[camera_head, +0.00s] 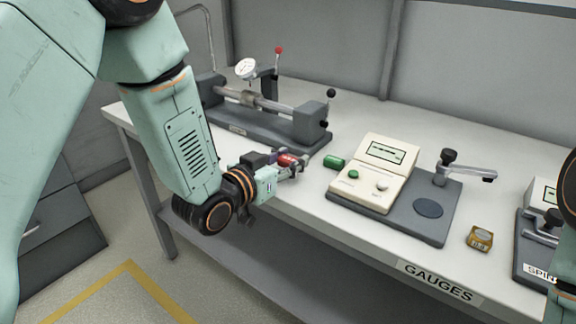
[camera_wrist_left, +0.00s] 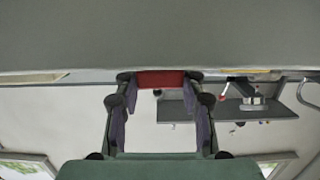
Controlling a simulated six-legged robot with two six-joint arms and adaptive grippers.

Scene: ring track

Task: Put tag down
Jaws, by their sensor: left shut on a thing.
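My left gripper (camera_head: 290,166) is shut on a small red piece, likely the tag (camera_head: 287,159). It holds it over the front part of the bench, left of a green cylinder (camera_head: 334,162). In the left wrist view the red tag (camera_wrist_left: 161,79) spans the gap between the two fingertips. The fingers hide part of the tag in the head view, and I cannot tell whether it touches the bench top. My right gripper is not in view.
The grey-white bench (camera_head: 370,252) bears a dial-gauge fixture (camera_head: 265,115) behind my gripper. A cream meter (camera_head: 375,178) on a grey base stands to the right, then a small yellowish block (camera_head: 480,238) and another instrument (camera_head: 540,235). A "GAUGES" label (camera_head: 438,282) marks the front edge.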

